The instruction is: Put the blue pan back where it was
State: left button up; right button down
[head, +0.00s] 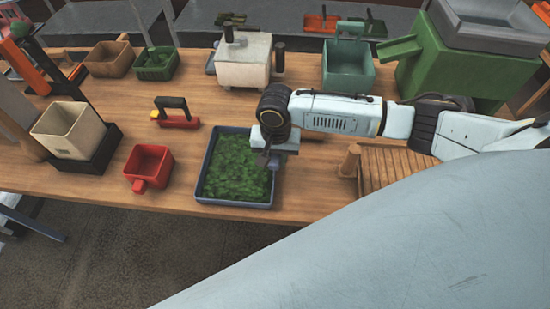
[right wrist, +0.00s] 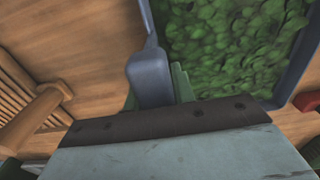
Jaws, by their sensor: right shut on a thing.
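The blue pan (head: 232,203) is a shallow rectangular tray filled with green leafy bits, near the front edge of the wooden table. My right gripper (head: 266,158) is at the pan's right side, shut on its handle. In the right wrist view the blue-grey handle (right wrist: 150,76) lies between the green fingers (right wrist: 180,82), and the leaf-filled pan (right wrist: 308,55) is beyond it. The pan looks level; I cannot tell whether it touches the table. My left gripper is not in view.
A red box (head: 149,165) and a red-and-black tool (head: 176,117) are left of the pan. A slatted wooden rack (head: 400,170) is to its right. A cream container (head: 243,62) and a green bin (head: 348,70) stand behind. Bare table (head: 210,110) shows behind the pan.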

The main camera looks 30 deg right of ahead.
jog(key=shift+f, duration=0.25)
jog(key=c, duration=1.2)
grip_release()
jog(key=shift+o, duration=0.2)
notch_tip(320, 180, up, 12)
jog(key=shift+r, duration=0.1)
